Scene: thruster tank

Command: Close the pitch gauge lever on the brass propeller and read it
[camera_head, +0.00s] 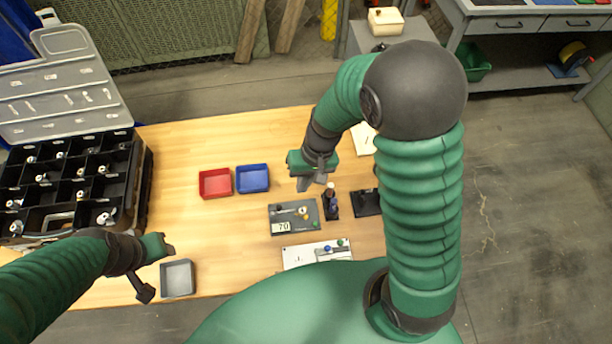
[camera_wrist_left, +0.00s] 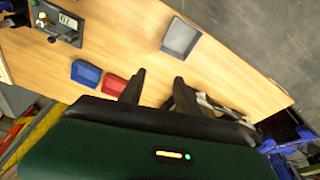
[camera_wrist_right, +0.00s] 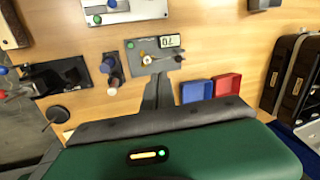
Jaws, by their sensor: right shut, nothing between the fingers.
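The gauge plate (camera_head: 308,227) is a grey rectangle lying on the bench below the blue tray. It carries a display (camera_head: 281,227) showing 70 and small brass-coloured and silvery parts. In the right wrist view the brass part (camera_wrist_right: 148,59) sits on the plate (camera_wrist_right: 132,64), near a thin bar; the lever's exact position is unclear. My right gripper (camera_head: 313,181) is shut and empty, above and behind the plate. Its fingers (camera_wrist_right: 158,90) point towards the plate's lower edge. My left gripper (camera_head: 157,268) is open and empty, left of the grey tray (camera_head: 177,291); its fingers (camera_wrist_left: 157,88) stand apart.
Red (camera_head: 215,196) and blue (camera_head: 253,191) trays lie left of and behind the plate. A white board (camera_head: 296,256) lies in front. A black compartment case (camera_head: 143,190) fills the left end.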

